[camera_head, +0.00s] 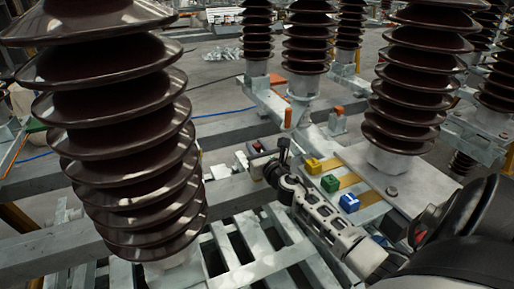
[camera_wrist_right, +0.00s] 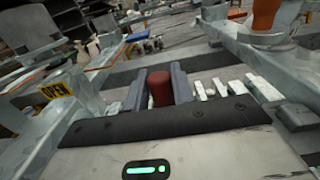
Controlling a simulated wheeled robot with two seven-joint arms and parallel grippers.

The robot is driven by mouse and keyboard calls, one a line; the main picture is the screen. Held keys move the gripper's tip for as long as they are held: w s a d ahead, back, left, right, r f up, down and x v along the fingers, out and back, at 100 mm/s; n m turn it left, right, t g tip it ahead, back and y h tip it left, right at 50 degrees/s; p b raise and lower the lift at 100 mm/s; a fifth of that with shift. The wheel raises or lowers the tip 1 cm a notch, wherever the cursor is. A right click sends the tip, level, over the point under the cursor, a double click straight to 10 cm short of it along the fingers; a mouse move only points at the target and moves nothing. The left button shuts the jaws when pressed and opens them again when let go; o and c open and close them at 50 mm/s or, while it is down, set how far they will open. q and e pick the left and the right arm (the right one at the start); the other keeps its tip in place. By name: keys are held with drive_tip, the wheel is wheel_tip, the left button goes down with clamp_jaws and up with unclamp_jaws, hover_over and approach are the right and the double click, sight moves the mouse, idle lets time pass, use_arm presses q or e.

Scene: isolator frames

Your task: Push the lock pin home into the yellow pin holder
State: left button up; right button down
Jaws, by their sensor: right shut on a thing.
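My right gripper (camera_head: 262,158) reaches in from the lower right of the head view, to the left of the yellow pin holder (camera_head: 313,166). In the right wrist view its two grey fingers (camera_wrist_right: 160,76) are closed on the sides of a red cylinder (camera_wrist_right: 160,89), which looks like the lock pin. A small red patch (camera_head: 257,147) shows at the gripper in the head view. The pin's lower end is hidden. The yellow holder is a small block on the grey metal plate, apart from the gripper. My left gripper is not in view.
A green block (camera_head: 330,183) and a blue block (camera_head: 349,203) stand in a row with the yellow one. Large brown ribbed insulators (camera_head: 120,130) rise at the left and right (camera_head: 408,85). Open gaps lie between the metal beams (camera_head: 240,195).

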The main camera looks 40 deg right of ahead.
drive_tip(key=shift+f, duration=0.3)
drive_tip(key=shift+f+b, duration=1.25)
drive_tip(key=shift+b, duration=0.2)
drive_tip(key=shift+f+b, duration=0.45)
drive_tip(key=c, duration=1.1)
unclamp_jaws()
drive_tip(key=shift+r, duration=0.1)
